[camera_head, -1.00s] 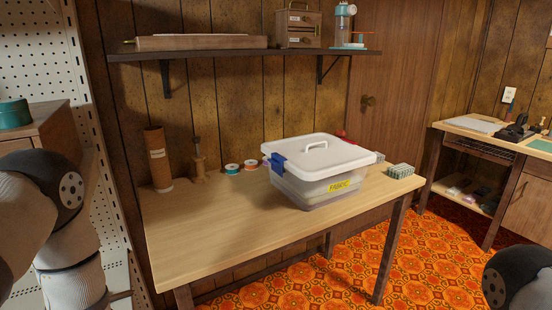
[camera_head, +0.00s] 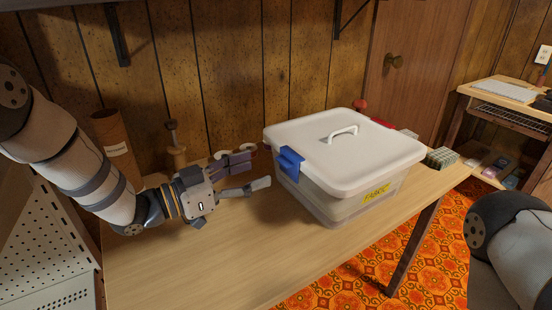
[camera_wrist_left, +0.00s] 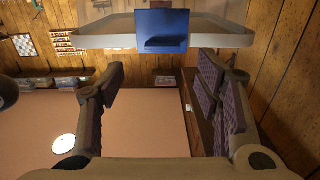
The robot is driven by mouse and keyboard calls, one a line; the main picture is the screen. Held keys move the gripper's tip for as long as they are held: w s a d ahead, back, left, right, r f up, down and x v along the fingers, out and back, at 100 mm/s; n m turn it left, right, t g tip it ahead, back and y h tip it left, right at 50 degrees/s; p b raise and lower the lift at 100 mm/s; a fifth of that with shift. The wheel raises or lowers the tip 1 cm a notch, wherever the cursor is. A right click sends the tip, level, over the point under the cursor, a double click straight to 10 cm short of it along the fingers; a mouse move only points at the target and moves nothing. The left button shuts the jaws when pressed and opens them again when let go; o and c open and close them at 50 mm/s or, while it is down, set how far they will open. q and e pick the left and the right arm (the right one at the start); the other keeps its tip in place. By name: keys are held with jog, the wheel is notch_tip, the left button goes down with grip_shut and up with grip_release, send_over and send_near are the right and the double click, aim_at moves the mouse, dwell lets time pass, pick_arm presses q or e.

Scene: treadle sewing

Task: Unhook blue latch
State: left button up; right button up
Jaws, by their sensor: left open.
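The blue latch (camera_head: 290,164) sits on the left side of a clear bin (camera_head: 320,205) with a white lid (camera_head: 345,155) and a yellow FABRIC label. The latch lies up against the lid's rim. My left gripper (camera_head: 254,172) is open and empty, just left of the latch, with its fingers pointing at it and a small gap between. In the left wrist view the blue latch (camera_wrist_left: 162,31) shows ahead, centred between the open fingers (camera_wrist_left: 163,75). My right gripper is out of view; only part of the right arm shows at the right edge.
The bin stands on a wooden table (camera_head: 200,265). A brown cylinder (camera_head: 116,146) and a wooden stand (camera_head: 175,150) are behind my left arm. The table's front left is clear.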

aim_at(282, 164)
pick_arm(q)
jog(key=x, duration=0.7)
jog(key=shift+w+a+f, duration=0.1)
jog(key=shift+f, duration=0.05)
jog(key=c, duration=1.2)
jog(key=shift+o, duration=0.2)
jog(key=f+t+h+b, duration=0.1)
jog(key=b, duration=0.1)
jog(key=a+f+t+h+b, duration=0.1)
jog(key=h, duration=0.1)
jog(key=shift+s+f+b, duration=0.1)
jog(key=shift+s+b, duration=0.3)
jog(key=shift+r, duration=0.35)
jog(key=o, duration=1.2)
jog(key=shift+c, duration=0.2)
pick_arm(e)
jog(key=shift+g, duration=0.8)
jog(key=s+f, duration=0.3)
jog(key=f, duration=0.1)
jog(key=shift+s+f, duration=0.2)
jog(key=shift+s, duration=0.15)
